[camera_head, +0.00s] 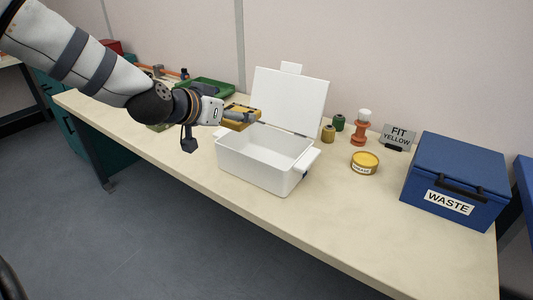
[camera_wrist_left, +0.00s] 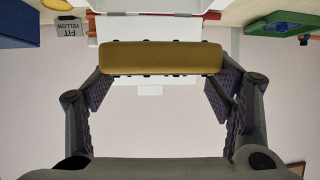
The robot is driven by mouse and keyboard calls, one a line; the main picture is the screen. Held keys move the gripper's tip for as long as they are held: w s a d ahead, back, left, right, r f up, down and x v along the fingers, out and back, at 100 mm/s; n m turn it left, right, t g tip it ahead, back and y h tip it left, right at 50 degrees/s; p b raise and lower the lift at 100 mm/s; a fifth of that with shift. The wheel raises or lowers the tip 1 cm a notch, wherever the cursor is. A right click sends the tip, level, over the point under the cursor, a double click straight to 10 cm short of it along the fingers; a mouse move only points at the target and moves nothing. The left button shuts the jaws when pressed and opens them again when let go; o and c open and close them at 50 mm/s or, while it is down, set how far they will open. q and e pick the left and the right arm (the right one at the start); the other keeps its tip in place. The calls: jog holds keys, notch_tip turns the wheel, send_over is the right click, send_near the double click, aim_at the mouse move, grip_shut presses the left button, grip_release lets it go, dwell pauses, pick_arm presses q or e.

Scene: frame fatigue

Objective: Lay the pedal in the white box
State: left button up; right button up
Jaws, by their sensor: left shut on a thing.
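The white box (camera_head: 259,175) stands open on the bench, with its lid (camera_head: 289,99) raised at the back. My left gripper (camera_head: 232,118) is shut on the yellow pedal (camera_head: 241,112) and holds it near the box's back left corner, close to the raised lid. In the left wrist view the pedal (camera_wrist_left: 160,59) lies crosswise between the two fingers of my left gripper (camera_wrist_left: 160,72). The white box (camera_wrist_left: 150,84) shows partly behind it there. The box's near wall hides part of its floor. My right gripper is in neither view.
A green tray (camera_head: 207,88) lies behind my arm. The bench's front right (camera_head: 375,220) is clear.

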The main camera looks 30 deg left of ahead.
pick_arm(q)
jog(key=w+a+f, duration=0.1)
jog(key=w, duration=0.1)
jog(key=w+f, duration=0.2)
jog(key=w, duration=0.1)
jog(key=w+a+f, duration=0.1)
jog(key=w+f, duration=0.1)
jog(key=w, duration=0.1)
jog(key=shift+a, duration=0.35)
jog(key=shift+w+a+f+b, duration=0.15)
jog(key=shift+w+f+b, duration=0.4)
jog(key=shift+f, duration=0.85)
jog(key=shift+w+a+f+b, duration=0.1)
jog(key=shift+w+f+b, duration=0.4)
jog(key=shift+f, duration=0.95)
jog(key=shift+w+a+f+b, duration=0.15)
jog(key=shift+w+f+b, duration=0.4)
jog(key=shift+f, duration=0.85)
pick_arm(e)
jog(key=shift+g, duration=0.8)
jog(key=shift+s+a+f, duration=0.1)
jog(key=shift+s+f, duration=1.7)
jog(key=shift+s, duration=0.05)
pick_arm(q)
jog(key=o, duration=1.3)
jog(key=shift+w, duration=0.15)
jog(key=shift+r, duration=0.1)
